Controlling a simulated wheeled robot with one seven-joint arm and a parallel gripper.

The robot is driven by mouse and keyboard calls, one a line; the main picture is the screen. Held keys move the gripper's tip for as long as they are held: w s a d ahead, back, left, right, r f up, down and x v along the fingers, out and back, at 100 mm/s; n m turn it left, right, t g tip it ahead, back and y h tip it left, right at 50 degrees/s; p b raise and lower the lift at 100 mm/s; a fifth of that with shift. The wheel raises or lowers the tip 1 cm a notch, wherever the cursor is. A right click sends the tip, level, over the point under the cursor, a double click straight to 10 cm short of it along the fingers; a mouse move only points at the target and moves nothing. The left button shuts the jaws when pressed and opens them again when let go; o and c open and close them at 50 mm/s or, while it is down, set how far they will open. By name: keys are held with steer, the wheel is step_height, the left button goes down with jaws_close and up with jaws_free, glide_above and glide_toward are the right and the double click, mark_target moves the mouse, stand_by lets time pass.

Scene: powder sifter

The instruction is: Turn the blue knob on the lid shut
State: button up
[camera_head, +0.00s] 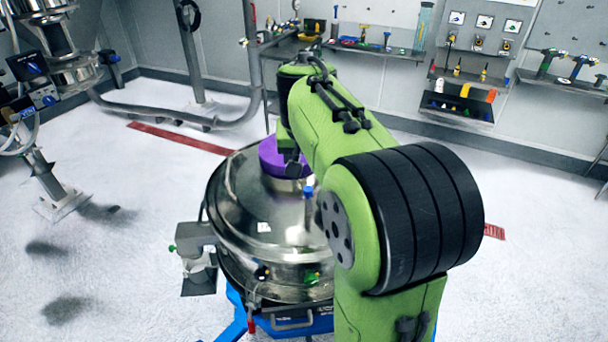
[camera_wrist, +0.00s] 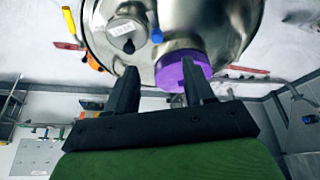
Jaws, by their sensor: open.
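The round metal lid (camera_head: 245,205) of the sifter fills the middle of the head view and the top of the wrist view (camera_wrist: 205,25). A small blue knob (camera_head: 308,192) stands on the lid close beside my arm; it also shows in the wrist view (camera_wrist: 157,36), beyond my fingertips and roughly between them. My gripper (camera_wrist: 160,80) is open, with nothing between its two black fingers. The right finger overlaps a purple cylinder on the lid in the wrist view; I cannot tell whether they touch. In the head view my arm hides part of the lid.
The purple cylinder (camera_head: 275,157) stands on the far part of the lid, close to my gripper. A clamp-like fitting (camera_head: 197,260) sticks out at the sifter's left side. Shelves with tools (camera_head: 465,100) line the back wall.

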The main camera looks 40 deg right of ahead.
mark_target(308, 189)
steer(key=x, duration=1.1)
steer(key=d+x, duration=0.1)
steer(key=x, duration=0.4)
steer(key=shift+w+d+r, duration=0.1)
steer(key=shift+w, duration=0.15)
jaws_close()
